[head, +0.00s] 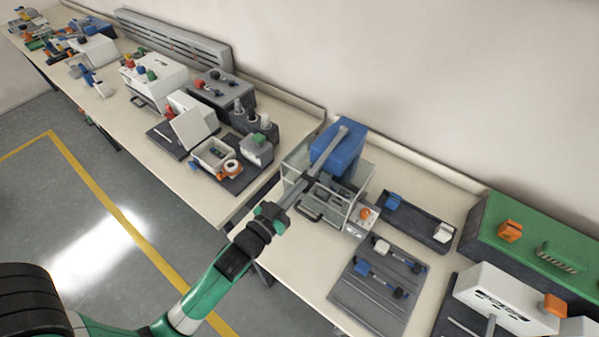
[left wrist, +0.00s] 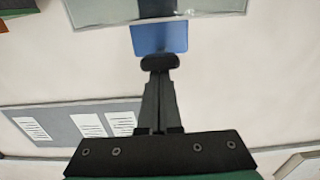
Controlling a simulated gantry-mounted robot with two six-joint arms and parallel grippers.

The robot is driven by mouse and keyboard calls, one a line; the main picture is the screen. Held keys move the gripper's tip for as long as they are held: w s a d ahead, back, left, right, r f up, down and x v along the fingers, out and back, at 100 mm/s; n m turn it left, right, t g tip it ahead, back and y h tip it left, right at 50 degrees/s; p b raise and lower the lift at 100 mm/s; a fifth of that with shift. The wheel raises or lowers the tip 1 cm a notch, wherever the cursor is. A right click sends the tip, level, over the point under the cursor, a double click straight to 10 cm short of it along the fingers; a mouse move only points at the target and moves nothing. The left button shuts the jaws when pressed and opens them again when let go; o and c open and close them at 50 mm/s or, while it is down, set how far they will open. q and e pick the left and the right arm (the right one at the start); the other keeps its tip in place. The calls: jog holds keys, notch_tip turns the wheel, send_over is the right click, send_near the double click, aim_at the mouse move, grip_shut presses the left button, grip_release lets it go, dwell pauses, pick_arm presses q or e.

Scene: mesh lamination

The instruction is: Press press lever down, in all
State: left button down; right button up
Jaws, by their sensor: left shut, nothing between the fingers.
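The press has a blue body (head: 338,152) inside a clear-sided guard on the bench. Its grey press lever (head: 329,149) slopes across the top of the body, down toward my left gripper. My left gripper (head: 306,182) is shut and empty, with its fingertips at the lower front end of the lever. In the left wrist view the closed fingers (left wrist: 160,74) point at a dark rounded end piece (left wrist: 160,62), with the blue body (left wrist: 160,38) beyond. I cannot tell whether the fingertips touch it. My right gripper is not in view.
An open-topped metal frame stands around the press. Right of it are a dark tray (head: 418,222) with a blue and a white block, and a grey fixture plate (head: 368,297). White and grey machines (head: 155,80) stand left. A wall is behind the bench.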

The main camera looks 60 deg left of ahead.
pick_arm(q)
jog(key=shift+f, duration=0.5)
notch_tip(320, 180, up, 6)
jog(key=p, duration=0.5)
jog(key=b+v, duration=0.4)
jog(key=v, duration=0.7)
jog(key=shift+f, duration=0.35)
jog(key=shift+w, duration=0.1)
